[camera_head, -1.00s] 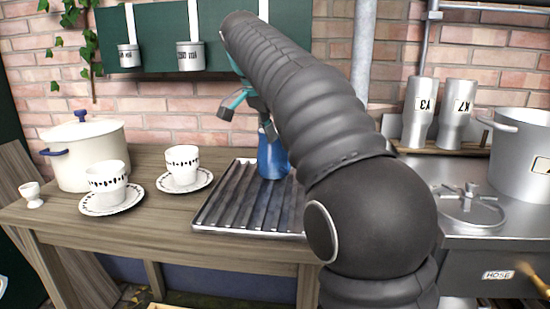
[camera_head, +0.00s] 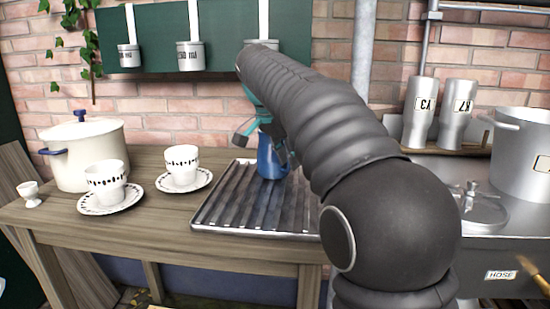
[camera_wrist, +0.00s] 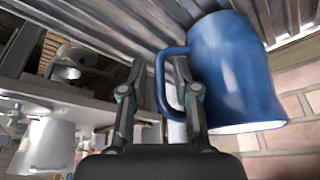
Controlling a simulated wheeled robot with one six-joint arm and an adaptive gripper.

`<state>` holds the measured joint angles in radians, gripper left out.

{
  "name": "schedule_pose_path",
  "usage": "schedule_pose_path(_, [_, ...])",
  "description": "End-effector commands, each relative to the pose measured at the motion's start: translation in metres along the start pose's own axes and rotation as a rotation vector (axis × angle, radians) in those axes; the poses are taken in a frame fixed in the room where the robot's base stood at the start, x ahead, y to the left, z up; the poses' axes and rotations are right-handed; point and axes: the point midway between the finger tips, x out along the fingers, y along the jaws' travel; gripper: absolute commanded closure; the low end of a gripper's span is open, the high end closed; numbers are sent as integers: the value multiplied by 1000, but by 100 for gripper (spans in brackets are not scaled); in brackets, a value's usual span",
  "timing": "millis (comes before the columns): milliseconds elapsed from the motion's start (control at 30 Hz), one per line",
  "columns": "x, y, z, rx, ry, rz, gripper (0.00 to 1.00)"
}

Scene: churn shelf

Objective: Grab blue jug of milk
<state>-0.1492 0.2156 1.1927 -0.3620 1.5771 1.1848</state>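The blue jug (camera_head: 270,158) stands upright on the ribbed metal tray (camera_head: 240,215), partly hidden behind my arm and gripper. My gripper (camera_head: 260,143) is at the upper part of the jug, with one finger to its left. In the wrist view the jug (camera_wrist: 230,72) fills the upper right, with its handle (camera_wrist: 162,85) toward my gripper (camera_wrist: 158,78). The fingers are apart. The handle's outer bar lies between them in the picture, and the right finger overlaps the handle's loop. I cannot tell whether either finger touches it.
Two cups on saucers (camera_head: 110,202) and a cream pot (camera_head: 84,155) stand left of the tray. An egg cup (camera_head: 29,194) is at far left. Metal tumblers (camera_head: 456,113) and a large steel pot (camera_head: 522,160) are at right. Mugs (camera_head: 190,56) hang on the green board behind.

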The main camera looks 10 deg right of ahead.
Motion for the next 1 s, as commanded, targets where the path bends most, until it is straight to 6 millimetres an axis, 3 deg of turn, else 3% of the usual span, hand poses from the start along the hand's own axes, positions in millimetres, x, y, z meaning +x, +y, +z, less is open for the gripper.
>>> schedule_pose_path(33, [0, 0, 0, 0, 0, 0, 90])
schedule_pose_path(100, [0, 0, 0, 0, 0, 0, 100])
schedule_pose_path(667, [-3, 0, -1, 1, 1, -2, 100])
schedule_pose_path(1000, [-19, 0, -8, 2, 2, -2, 100])
